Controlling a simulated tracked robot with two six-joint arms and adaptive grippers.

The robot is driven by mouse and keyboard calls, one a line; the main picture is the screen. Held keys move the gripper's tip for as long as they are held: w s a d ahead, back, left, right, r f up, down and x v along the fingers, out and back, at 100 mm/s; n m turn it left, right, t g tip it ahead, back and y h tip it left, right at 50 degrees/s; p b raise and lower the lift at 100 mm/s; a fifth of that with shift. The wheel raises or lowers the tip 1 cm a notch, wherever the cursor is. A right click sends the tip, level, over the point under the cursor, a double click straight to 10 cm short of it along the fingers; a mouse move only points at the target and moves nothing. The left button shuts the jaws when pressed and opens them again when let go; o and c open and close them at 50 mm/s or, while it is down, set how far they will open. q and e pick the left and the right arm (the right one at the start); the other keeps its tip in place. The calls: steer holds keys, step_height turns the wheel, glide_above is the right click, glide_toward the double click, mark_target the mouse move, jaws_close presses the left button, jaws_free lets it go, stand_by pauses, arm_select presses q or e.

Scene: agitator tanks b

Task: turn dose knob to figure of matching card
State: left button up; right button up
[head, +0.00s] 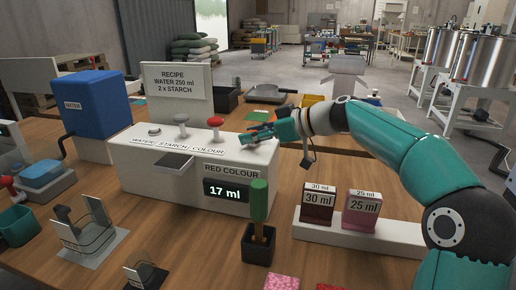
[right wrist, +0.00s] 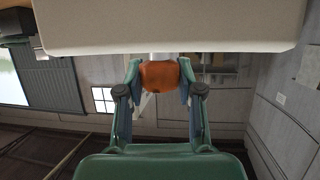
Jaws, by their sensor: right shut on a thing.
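The white dosing machine (head: 130,165) has a display reading "17 ml" (head: 226,192) under the label "RED COLOUR". My right gripper (head: 257,134) is at the right end of its top. In the right wrist view my gripper (right wrist: 158,80) is shut on an orange knob (right wrist: 158,74), beside a pale housing (right wrist: 165,28). The knob is hidden behind the fingers in the head view. A dark red card block (head: 318,203) marked "30 ml" and a pink one (head: 361,209) marked "25 ml" stand on a white stand (head: 345,232). My left gripper is not in view.
A green-handled tool (head: 259,203) stands upright in a black holder in front of the machine. A recipe sign (head: 178,90) and a blue water tank (head: 90,108) stand behind and left. Pink (head: 281,283) and red (head: 330,287) pieces lie at the front edge.

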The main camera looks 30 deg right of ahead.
steer(key=shift+a+f+m+t+h+b, duration=0.2)
steer(key=shift+m+t+h+b, duration=0.4)
steer(key=shift+m+h+b, duration=0.4)
steer(key=shift+r+m+h, duration=0.15)
steer(key=shift+m+h, duration=0.25)
steer(key=shift+h, duration=0.2)
steer(key=shift+r+m+t+h+p, duration=0.2)
steer(key=shift+m+t+h+p, duration=0.1)
steer(key=shift+m+h+p, duration=0.35)
steer(key=m+h+p, duration=0.1)
steer(key=p, duration=0.2)
steer(key=m+h+p, duration=0.1)
steer(key=p, duration=0.2)
steer(key=shift+d+r+h+p, duration=0.1)
steer(key=shift+d+h+p, duration=0.1)
steer(key=shift+h+p, duration=0.2)
arm_select(q)
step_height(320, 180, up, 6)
steer(key=p, duration=0.1)
arm_select(e)
steer(key=shift+f+m+h, duration=0.25)
steer(key=shift+m, duration=0.1)
steer(key=o, duration=1.2)
steer(key=shift+w+f, duration=0.1)
steer(key=shift+w, duration=0.05)
